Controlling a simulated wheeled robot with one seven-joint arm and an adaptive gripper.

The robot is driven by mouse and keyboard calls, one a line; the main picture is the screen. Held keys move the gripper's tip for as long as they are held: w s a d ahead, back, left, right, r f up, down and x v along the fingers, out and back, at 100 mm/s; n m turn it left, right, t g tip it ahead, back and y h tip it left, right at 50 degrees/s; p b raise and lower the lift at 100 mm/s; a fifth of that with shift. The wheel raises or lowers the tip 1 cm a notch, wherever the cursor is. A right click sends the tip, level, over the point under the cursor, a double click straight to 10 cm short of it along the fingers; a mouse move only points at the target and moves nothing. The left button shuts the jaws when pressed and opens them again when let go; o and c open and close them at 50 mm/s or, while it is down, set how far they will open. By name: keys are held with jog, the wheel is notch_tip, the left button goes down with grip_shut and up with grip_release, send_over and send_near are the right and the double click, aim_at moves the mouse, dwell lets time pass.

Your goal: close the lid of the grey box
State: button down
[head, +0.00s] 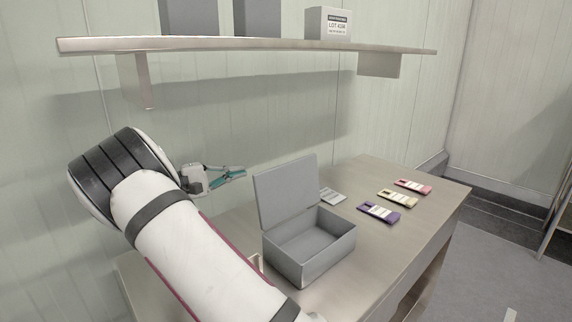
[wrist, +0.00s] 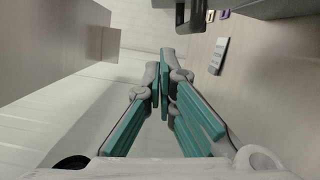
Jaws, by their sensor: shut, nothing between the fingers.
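The grey box (head: 314,261) stands on the table with its lid (head: 286,192) raised, roughly upright, hinged on the far left side. The inside that I can see looks empty. My gripper (head: 243,171) is shut and empty, behind and to the left of the raised lid, near its top edge height and apart from it. In the wrist view my gripper (wrist: 163,72) shows teal finger pads close together at the tips. A grey part at the top right of the wrist view (wrist: 275,8) seems to be the box or its lid; I cannot tell which.
The table (head: 385,240) also bears purple (head: 379,211), yellow (head: 398,198) and pink (head: 412,186) labelled packs and a grey-white card (head: 332,196), right of the box. A wall shelf (head: 250,46) with boxes overhangs the area. The wall is close behind my gripper.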

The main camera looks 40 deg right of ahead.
aim_at(284, 187)
jog(key=p+x, duration=0.1)
jog(key=x, duration=0.2)
jog(key=s+p+x, duration=0.1)
jog(key=x, duration=0.3)
jog(key=s+r+p+x, duration=0.1)
jog(key=x, duration=0.2)
jog(key=shift+s, duration=0.25)
jog(key=shift+s+d+f, duration=0.1)
jog(key=shift+s, duration=0.4)
jog(key=shift+s, duration=0.1)
